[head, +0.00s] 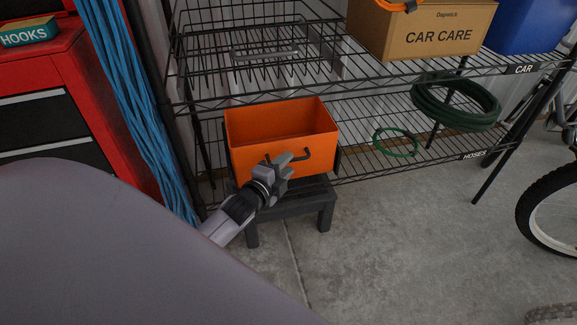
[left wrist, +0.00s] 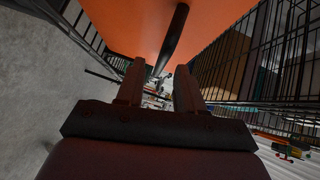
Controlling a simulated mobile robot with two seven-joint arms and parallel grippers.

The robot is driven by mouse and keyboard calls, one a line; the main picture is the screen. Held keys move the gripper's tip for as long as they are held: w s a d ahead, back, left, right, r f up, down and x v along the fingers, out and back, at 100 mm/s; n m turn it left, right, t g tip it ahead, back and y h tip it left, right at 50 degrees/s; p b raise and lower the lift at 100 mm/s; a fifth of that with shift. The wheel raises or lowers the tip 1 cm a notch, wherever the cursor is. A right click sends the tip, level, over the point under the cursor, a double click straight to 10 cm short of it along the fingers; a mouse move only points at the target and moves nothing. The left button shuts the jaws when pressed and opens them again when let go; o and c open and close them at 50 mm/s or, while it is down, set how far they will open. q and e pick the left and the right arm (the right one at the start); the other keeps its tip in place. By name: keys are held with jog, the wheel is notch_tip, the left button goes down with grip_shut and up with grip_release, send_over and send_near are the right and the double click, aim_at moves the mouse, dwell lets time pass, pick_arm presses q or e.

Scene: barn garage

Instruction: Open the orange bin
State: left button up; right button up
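The orange bin (head: 250,125) stands on or just above a dark stool in the head view, and its inside shows from above. A dark bar handle (head: 300,157) sticks out at its front. My left gripper (head: 286,161) is at the handle, in front of the bin. In the left wrist view, the two fingers of my left gripper (left wrist: 159,78) are apart. The bar handle (left wrist: 173,38) runs toward the gap between them, with the orange surface (left wrist: 130,25) behind it. Whether the fingers touch the bar is unclear. My right gripper is not in view.
A black wire shelf (head: 370,165) stands behind the bin, with a cardboard box (head: 420,35) and green hoses (head: 455,103) on it. The dark stool (head: 295,203) is below the bin. A red tool cabinet (head: 75,85) is at left. Concrete floor (head: 400,250) is clear in front.

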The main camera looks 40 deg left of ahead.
pick_arm(q)
jog(key=shift+w+f, duration=0.15)
jog(key=shift+w, duration=0.8)
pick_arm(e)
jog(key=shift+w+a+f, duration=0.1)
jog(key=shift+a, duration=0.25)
pick_arm(q)
grip_shut()
jog(key=shift+a+f+b, duration=0.1)
jog(key=shift+b, duration=0.3)
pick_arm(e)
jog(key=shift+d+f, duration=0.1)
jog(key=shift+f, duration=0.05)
